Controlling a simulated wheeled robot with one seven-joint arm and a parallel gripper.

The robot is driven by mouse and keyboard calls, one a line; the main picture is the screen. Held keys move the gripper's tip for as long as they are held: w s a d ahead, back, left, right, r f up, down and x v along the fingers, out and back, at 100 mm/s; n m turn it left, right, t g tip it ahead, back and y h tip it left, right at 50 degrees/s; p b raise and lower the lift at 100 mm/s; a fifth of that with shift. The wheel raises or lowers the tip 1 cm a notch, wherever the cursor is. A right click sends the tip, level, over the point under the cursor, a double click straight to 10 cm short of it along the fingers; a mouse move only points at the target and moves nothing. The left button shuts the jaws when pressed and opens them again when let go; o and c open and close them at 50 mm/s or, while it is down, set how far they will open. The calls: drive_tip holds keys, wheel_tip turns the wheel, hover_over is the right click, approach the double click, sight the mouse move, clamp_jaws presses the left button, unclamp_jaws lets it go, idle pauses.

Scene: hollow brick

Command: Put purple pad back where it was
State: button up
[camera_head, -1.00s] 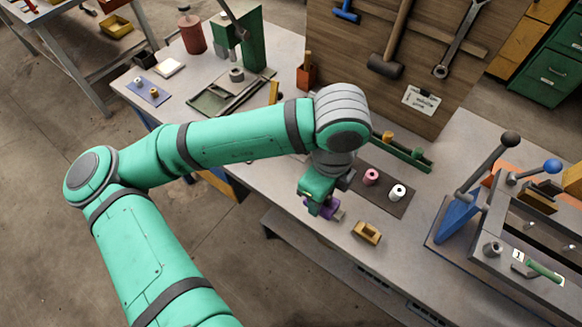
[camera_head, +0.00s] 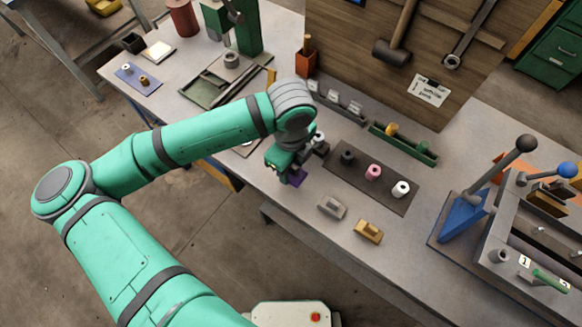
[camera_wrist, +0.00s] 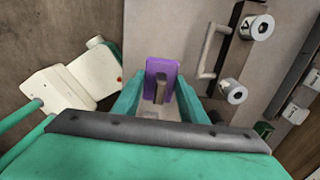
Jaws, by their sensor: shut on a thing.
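The purple pad (camera_head: 297,177) is held in my gripper (camera_head: 284,172) near the front edge of the workbench (camera_head: 300,232). In the wrist view the purple pad (camera_wrist: 152,68) is an upright plate with a notch, between the two green fingers of my gripper (camera_wrist: 160,98). A small brownish piece (camera_wrist: 160,91) shows in the notch; I cannot tell what it is. My gripper is shut on the pad. In the head view my gripper hides part of it, and its height above the bench is hard to judge.
To the right lie a grey block (camera_head: 332,207) and a yellow-brown block (camera_head: 368,231). Behind them a dark mat (camera_head: 385,190) bears dark, pink (camera_head: 373,172) and white (camera_head: 401,188) spools. A green tray (camera_head: 403,146) stands behind; a lever fixture (camera_head: 465,215) is at the right.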

sight(290, 173)
drive_tip(key=f, duration=0.3)
drive_tip(key=shift+w+a+f, duration=0.15)
drive_tip(key=shift+w, duration=0.15)
drive_tip(key=shift+s+f, duration=0.1)
drive_tip(key=o, duration=1.2)
drive_tip(key=shift+s+f, duration=0.1)
wheel_tip(290, 173, up, 12)
drive_tip(key=shift+r, duration=0.15)
